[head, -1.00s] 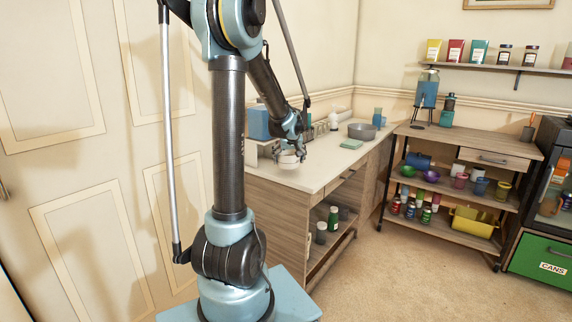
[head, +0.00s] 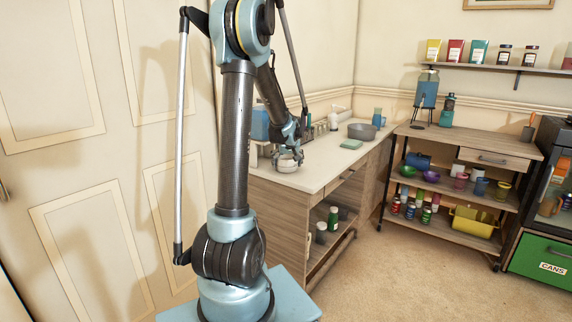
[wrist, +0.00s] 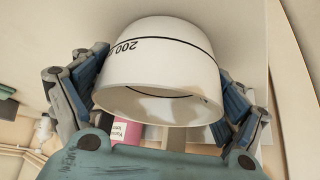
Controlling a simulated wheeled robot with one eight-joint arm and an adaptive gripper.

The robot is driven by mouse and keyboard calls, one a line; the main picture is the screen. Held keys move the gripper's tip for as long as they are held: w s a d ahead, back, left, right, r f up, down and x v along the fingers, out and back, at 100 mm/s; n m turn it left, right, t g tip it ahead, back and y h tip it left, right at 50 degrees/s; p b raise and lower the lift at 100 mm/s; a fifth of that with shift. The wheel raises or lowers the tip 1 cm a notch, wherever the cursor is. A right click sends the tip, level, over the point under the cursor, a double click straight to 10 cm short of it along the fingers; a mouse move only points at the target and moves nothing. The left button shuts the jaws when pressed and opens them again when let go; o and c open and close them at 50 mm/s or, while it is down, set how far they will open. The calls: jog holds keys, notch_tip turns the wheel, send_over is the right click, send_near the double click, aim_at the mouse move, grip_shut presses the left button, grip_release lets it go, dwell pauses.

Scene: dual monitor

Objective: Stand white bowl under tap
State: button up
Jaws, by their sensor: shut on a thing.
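The white bowl (head: 288,167) is over the near left end of the counter in the head view; whether it touches the top is unclear. In the wrist view the white bowl (wrist: 160,65) fills the middle, with a black line and "200" on its side. My gripper (head: 288,156) is shut on the bowl, its fingers on both sides of it. A clear dispenser with blue liquid (head: 428,92) stands on a dark stand on the right shelf unit; its tap is too small to make out.
On the counter (head: 318,172) are a grey basin (head: 361,131), a green block (head: 351,144) and a blue cup (head: 377,116). A teal bottle (head: 447,112) stands beside the dispenser. The right unit's top (head: 475,142) is mostly clear. Carpeted floor lies open in front.

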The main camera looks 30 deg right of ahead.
jog(key=o, duration=0.9)
jog(key=v, duration=1.2)
